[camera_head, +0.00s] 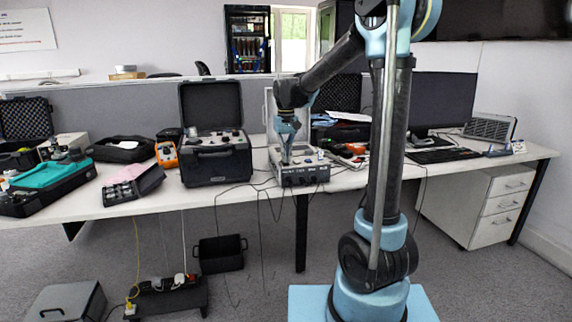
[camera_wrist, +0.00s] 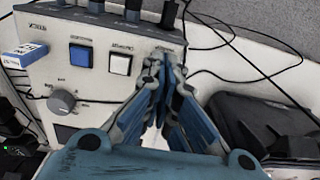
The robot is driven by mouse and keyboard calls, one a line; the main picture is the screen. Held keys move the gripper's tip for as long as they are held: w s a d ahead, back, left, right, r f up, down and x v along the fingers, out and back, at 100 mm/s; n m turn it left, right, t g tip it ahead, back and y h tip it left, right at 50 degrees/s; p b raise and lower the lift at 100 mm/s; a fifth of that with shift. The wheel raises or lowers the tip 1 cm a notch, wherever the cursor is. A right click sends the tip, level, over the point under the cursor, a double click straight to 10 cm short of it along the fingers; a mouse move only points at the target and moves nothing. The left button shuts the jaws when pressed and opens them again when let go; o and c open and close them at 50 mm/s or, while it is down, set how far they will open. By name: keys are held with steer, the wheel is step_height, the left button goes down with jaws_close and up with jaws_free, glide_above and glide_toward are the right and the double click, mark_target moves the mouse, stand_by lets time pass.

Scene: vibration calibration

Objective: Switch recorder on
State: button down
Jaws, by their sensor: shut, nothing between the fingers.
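A grey box-shaped device (camera_head: 305,177) with controls and cables stands on the long table. Its labels are too blurred to tell whether it is the recorder. In the wrist view its panel (camera_wrist: 105,95) bears a blue button (camera_wrist: 80,55), a white button (camera_wrist: 120,64) and a round grey knob (camera_wrist: 62,102). My gripper (camera_head: 287,161) points down over the left part of the device. In the wrist view my gripper (camera_wrist: 167,62) is shut and empty, with its tips just right of the white button and near the panel's edge. Contact cannot be told.
A black open case (camera_head: 215,150) stands left of the device. An orange instrument (camera_head: 166,153) is further left. A monitor (camera_head: 443,100) and keyboard (camera_head: 445,155) are to the right. Black cables (camera_wrist: 235,45) run beside the device; a blue-white block (camera_wrist: 24,55) is at its edge.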

steer(key=shift+f, duration=0.55)
stand_by(0.4)
steer(key=shift+r, duration=3.5)
